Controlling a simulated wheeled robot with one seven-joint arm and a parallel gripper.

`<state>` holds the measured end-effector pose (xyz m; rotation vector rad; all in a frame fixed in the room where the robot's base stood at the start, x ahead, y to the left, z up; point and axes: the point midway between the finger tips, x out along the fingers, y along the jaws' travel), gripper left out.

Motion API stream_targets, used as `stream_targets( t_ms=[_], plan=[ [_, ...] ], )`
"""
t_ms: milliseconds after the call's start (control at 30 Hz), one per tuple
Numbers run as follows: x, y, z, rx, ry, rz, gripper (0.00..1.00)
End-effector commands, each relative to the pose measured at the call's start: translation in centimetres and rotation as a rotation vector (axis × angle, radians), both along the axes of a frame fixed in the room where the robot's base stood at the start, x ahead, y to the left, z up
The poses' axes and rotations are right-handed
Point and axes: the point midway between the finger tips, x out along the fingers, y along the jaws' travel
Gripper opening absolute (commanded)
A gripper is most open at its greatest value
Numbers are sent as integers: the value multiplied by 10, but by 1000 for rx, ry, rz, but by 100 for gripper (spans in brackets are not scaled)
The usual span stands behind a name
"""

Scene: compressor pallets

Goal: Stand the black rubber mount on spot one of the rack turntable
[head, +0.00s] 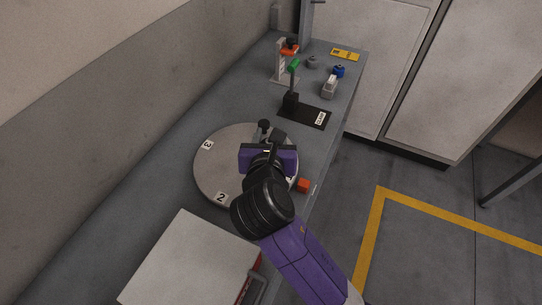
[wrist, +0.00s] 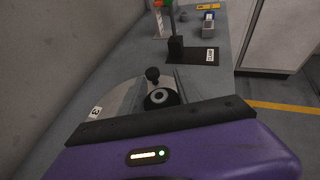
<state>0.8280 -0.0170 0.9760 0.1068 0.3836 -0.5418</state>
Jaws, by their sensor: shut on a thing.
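The rack turntable (head: 225,170) is a round grey disc on the bench. Labels 3 (head: 207,145) and 2 (head: 221,197) show on it; spot one's label does not show and may be behind my arm. My gripper (head: 277,138) is over the disc's right side, pointing away. In the wrist view my gripper (wrist: 160,92) is shut on the black rubber mount (wrist: 160,98), a round black piece with a pale ring on its top, between the two fingers. The mount's underside is hidden, so I cannot tell whether it touches the disc. A black knob (head: 264,125) stands just beyond it.
A black mat (head: 312,117) with a white label and a dark post with a green top (head: 294,66) lies beyond the disc. A red-orange block (head: 303,185) is at the disc's right edge. A white-topped box (head: 190,260) is nearer. The wall borders the left.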

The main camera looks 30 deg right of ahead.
Motion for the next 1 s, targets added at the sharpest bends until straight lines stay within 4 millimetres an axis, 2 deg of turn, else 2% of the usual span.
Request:
stream_targets(
  t_ms=[33,100,367,600,1000],
  plan=[
    [0,0,-11,-2,3,0,0],
    [0,0,-20,-1,2,1,0],
    [0,0,-36,1,0,0,0],
    [0,0,-68,-1,0,0,0],
    [0,0,-73,0,0,-1,0]
  ],
)
